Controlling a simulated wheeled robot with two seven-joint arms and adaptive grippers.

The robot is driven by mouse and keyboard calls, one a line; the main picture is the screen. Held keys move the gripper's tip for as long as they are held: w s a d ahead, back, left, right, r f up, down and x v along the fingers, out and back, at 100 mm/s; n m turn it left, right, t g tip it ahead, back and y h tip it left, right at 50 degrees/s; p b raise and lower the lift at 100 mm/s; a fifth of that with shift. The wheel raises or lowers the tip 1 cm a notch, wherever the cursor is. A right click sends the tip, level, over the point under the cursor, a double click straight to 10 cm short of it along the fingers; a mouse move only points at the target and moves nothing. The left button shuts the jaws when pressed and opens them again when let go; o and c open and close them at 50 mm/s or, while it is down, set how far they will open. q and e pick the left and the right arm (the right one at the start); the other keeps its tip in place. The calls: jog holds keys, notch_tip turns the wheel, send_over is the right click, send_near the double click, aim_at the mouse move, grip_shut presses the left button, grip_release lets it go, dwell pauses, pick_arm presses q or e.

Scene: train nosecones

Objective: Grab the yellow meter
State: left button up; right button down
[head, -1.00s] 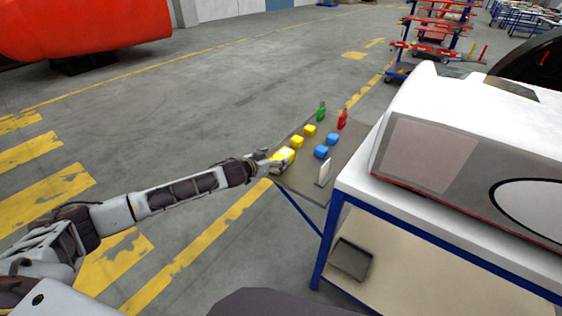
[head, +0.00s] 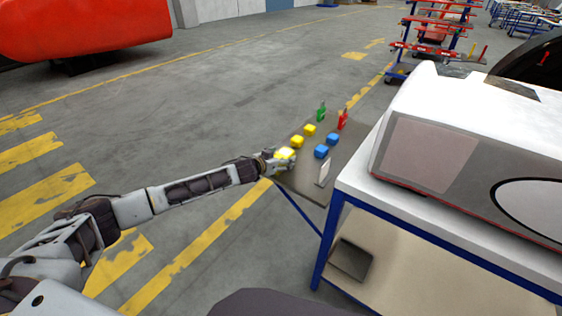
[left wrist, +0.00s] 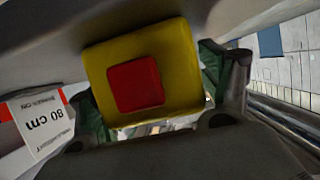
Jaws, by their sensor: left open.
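The yellow meter (head: 285,153) is at the left edge of the small grey table, at the tip of my left arm. In the left wrist view it is a yellow block with a red square (left wrist: 180,60) on its face, close to the camera. My left gripper (head: 277,160) is open at the meter and partly covers it in the head view. In the left wrist view its fingers stand on either side of the meter; I cannot tell whether they touch it. My right gripper is not in view.
On the small table (head: 310,187) stand yellow blocks (head: 297,141), blue blocks (head: 321,151), a green item (head: 321,111), a red item (head: 342,119) and a white card (head: 324,172). A blue-framed bench (head: 345,195) with a white nosecone (head: 470,130) stands at right.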

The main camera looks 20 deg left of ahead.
aim_at(281, 155)
pick_arm(q)
jog(key=c, duration=1.1)
jog(key=shift+c, duration=0.2)
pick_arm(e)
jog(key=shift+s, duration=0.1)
pick_arm(q)
jog(key=shift+r, duration=0.1)
